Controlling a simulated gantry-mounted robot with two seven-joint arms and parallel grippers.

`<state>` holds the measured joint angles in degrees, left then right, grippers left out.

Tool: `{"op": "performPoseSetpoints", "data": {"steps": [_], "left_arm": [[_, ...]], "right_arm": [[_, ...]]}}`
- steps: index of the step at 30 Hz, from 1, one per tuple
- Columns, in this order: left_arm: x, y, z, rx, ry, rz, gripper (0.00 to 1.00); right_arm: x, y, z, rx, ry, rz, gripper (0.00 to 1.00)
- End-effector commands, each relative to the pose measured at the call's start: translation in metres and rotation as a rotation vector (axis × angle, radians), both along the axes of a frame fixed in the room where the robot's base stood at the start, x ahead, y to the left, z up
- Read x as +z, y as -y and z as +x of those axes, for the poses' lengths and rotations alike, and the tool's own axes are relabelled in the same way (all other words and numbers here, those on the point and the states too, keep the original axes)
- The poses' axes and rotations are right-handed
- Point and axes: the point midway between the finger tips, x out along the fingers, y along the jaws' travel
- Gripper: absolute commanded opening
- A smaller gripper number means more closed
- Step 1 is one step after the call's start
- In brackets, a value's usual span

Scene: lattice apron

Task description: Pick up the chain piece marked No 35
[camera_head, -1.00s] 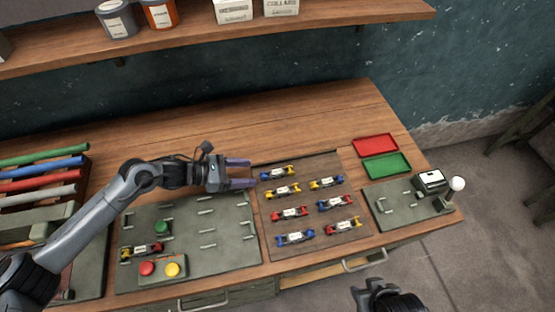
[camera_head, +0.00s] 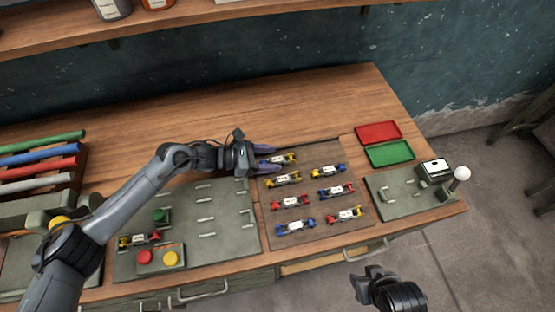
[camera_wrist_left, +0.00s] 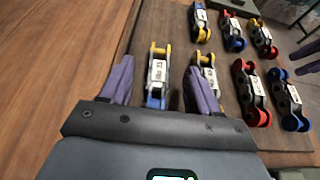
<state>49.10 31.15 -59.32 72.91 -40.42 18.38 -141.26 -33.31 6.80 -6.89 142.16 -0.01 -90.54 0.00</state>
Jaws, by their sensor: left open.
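Several chain pieces with white labels lie on a brown board (camera_head: 330,228). One yellow and blue piece (camera_head: 281,159) lies at the board's far left corner. It also shows in the left wrist view (camera_wrist_left: 157,74), between my fingers, with dark marks on its label too small to read surely. My left gripper (camera_head: 270,157) is open, with one finger on each side of this piece and a gap to both. A second yellow piece (camera_wrist_left: 206,72) is close by the right finger, partly hidden by it. My right gripper (camera_head: 368,277) is off the table's front edge, away from the pieces.
A red tray (camera_head: 378,132) and a green tray (camera_head: 390,154) lie right of the board. A grey plate with buttons (camera_head: 215,225) is to the left. A small stand with a white ball (camera_head: 462,174) is at the right. The wood behind the board is clear.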

Motion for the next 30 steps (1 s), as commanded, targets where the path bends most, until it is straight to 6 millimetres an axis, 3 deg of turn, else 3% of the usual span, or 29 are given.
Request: {"op": "performPoseSetpoints", "data": {"steps": [6,14,26,30], "left_arm": [[-0.007,0.018,0.005,0.0,0.0,0.0,0.62],[-0.008,0.02,0.005,0.001,0.0,0.0,0.62],[-0.008,0.019,0.005,0.0,-0.001,0.0,0.02],[-0.007,0.02,0.006,0.001,0.001,-0.001,0.0]], "right_arm": [[0.001,0.002,0.0,0.004,0.001,-0.007,0.43],[0.001,0.002,0.0,0.004,0.001,-0.007,0.43],[0.001,0.0,0.001,-0.001,0.001,0.0,0.43],[0.001,-0.001,0.001,-0.002,0.001,0.003,0.43]]}}
